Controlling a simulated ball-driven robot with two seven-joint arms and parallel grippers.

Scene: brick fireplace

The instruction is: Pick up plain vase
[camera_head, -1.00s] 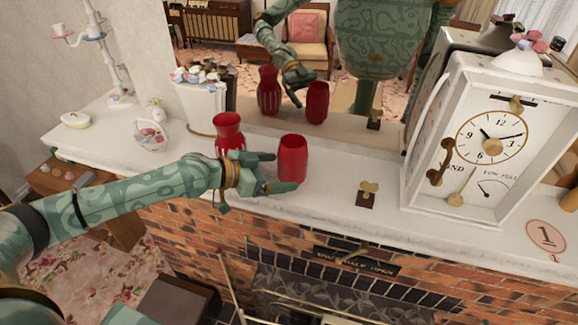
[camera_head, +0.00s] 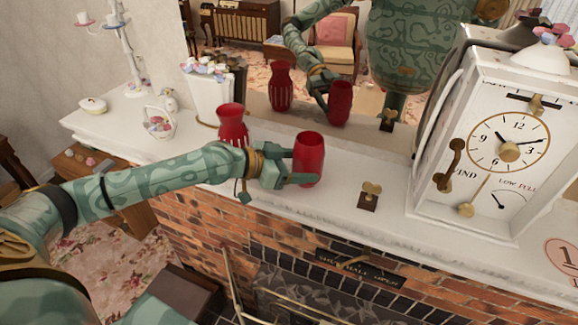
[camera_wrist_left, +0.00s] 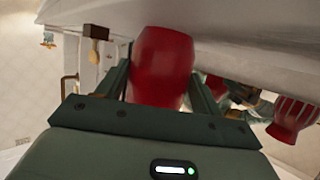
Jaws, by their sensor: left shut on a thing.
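The plain red vase (camera_head: 309,160) stands upright on the white mantel, with smooth rounded sides. My left gripper (camera_head: 303,166) is shut on it from the left side, one finger in front and the other partly hidden behind it. In the left wrist view the plain vase (camera_wrist_left: 161,68) sits between both fingers. A second red vase (camera_head: 232,121), with a flared rim, stands on the mantel behind my left wrist; a ribbed red vase shows at the right of the left wrist view (camera_wrist_left: 291,117). My right gripper is not in view.
The white mantel (camera_head: 330,201) has a small key-topped block (camera_head: 370,195) right of the plain vase. A large white clock box (camera_head: 490,150) stands further right. A basket (camera_head: 158,123) and a flower pot (camera_head: 206,95) stand left. A mirror behind reflects the vases and me.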

